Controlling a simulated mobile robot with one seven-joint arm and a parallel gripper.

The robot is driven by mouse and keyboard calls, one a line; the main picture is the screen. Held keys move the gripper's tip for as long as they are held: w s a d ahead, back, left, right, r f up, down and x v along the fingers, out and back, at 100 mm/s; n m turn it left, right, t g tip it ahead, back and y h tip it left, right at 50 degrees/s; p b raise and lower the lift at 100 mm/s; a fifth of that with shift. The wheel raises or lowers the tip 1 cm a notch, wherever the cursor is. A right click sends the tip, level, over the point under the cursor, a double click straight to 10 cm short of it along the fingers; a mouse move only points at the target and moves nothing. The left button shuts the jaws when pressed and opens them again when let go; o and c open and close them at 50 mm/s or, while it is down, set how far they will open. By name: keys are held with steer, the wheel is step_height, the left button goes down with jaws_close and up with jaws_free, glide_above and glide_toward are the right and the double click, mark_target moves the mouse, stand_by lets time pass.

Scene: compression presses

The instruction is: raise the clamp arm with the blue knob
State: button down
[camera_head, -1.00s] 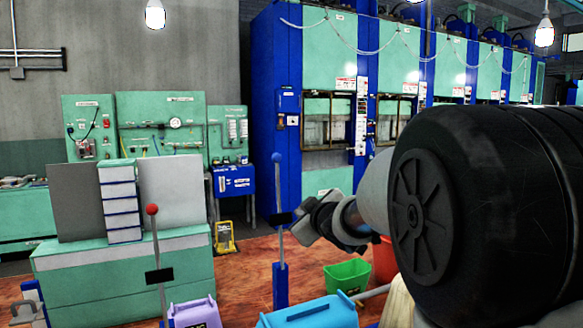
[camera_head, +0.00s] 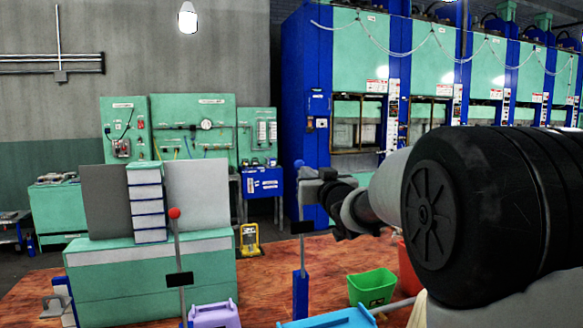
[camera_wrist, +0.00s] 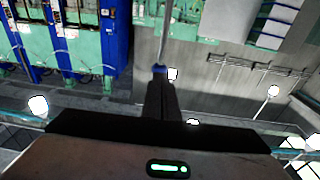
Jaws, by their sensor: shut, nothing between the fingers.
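The clamp arm with the blue knob (camera_head: 300,164) is a thin grey upright rod with a black tag (camera_head: 301,227). It rises from a blue post (camera_head: 300,295) left of my arm. My gripper (camera_head: 304,187) is shut and empty, close to the rod just below the knob in the head view. In the wrist view the shut fingers (camera_wrist: 162,82) point at the blue knob (camera_wrist: 159,69), with the grey rod (camera_wrist: 163,40) beyond. Whether they touch cannot be told. A second clamp arm, with a red knob (camera_head: 174,213), stands to the left.
A purple container (camera_head: 214,315) and a light blue container (camera_head: 330,318) sit in front at the bottom. A green bin (camera_head: 371,287) stands on the brown floor to the right. A green cabinet (camera_head: 150,282) is at the left, and blue-and-green presses (camera_head: 360,50) line the back.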

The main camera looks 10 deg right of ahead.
mark_target(300, 165)
steer(key=shift+w+a+r, duration=0.1)
steer(key=shift+w, duration=0.6)
steer(key=shift+w+a+r, duration=0.1)
steer(key=shift+w, duration=0.6)
steer(key=shift+w+a+r, duration=0.15)
steer(key=shift+w, duration=0.4)
steer(key=shift+w+a+r, duration=0.1)
steer(key=shift+w, duration=0.45)
